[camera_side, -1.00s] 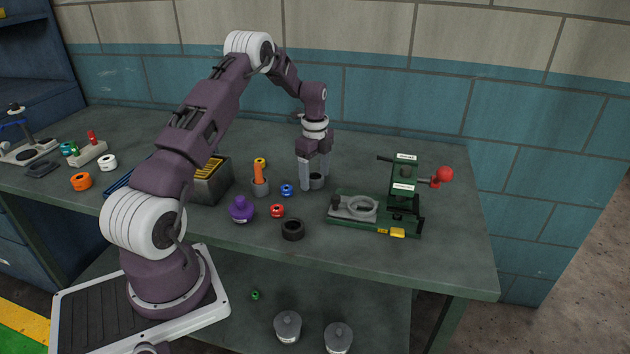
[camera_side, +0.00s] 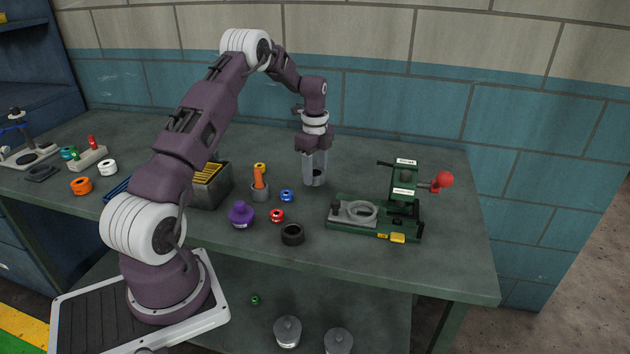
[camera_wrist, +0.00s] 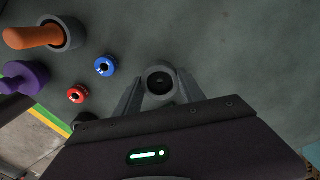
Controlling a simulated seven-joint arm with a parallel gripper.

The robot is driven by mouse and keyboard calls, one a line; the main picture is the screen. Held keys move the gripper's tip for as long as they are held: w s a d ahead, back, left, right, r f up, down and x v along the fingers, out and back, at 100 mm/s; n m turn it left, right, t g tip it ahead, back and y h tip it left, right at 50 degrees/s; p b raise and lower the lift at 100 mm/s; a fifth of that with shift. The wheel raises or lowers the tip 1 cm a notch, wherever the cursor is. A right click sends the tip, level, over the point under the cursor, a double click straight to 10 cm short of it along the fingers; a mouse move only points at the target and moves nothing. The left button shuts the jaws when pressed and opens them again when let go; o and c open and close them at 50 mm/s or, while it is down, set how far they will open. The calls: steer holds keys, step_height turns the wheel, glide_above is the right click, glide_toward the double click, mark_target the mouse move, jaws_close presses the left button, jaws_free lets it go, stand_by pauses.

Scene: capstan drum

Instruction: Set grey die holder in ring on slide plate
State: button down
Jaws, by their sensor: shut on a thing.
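My gripper (camera_side: 314,178) is shut on the grey die holder (camera_side: 313,180), a short cylinder that sits low between the fingertips. The wrist view shows the die holder (camera_wrist: 158,82) from above as a grey ring with a dark centre, between the two fingers (camera_wrist: 157,97). I cannot tell whether its underside touches the bench. The green press has a slide plate (camera_side: 345,222) at its left, with a light grey ring (camera_side: 362,211) on it. The ring looks empty. It is to the right of my gripper and nearer the camera.
Left of my gripper are a blue spool (camera_side: 287,195), a red spool (camera_side: 277,215), a purple knobbed piece (camera_side: 241,214) and an orange-handled tool in a grey cup (camera_side: 260,191). A black ring (camera_side: 292,234) lies in front. The press's red-knobbed lever (camera_side: 443,179) sticks out right.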

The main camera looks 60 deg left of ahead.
step_height(320, 180, up, 6)
steer(key=shift+r, duration=0.1)
steer(key=s+d+n, duration=0.4)
steer(key=d+n, duration=0.3)
steer(key=d, duration=0.7)
steer(key=s+d+n, duration=0.4)
steer(key=d+n, duration=0.2)
steer(key=d, duration=0.8)
steer(key=w+a+n, duration=0.3)
steer(key=a+n, duration=0.1)
steer(key=a, duration=0.4)
steer(key=w+a+n, duration=0.2)
steer(key=a+n, duration=0.3)
steer(key=a, duration=0.3)
steer(key=r+n, duration=0.1)
steer(key=n, duration=1.4)
glide_above(238, 167)
step_height(238, 167, down, 10)
steer(key=shift+d+r, duration=0.1)
steer(key=shift+r, duration=0.05)
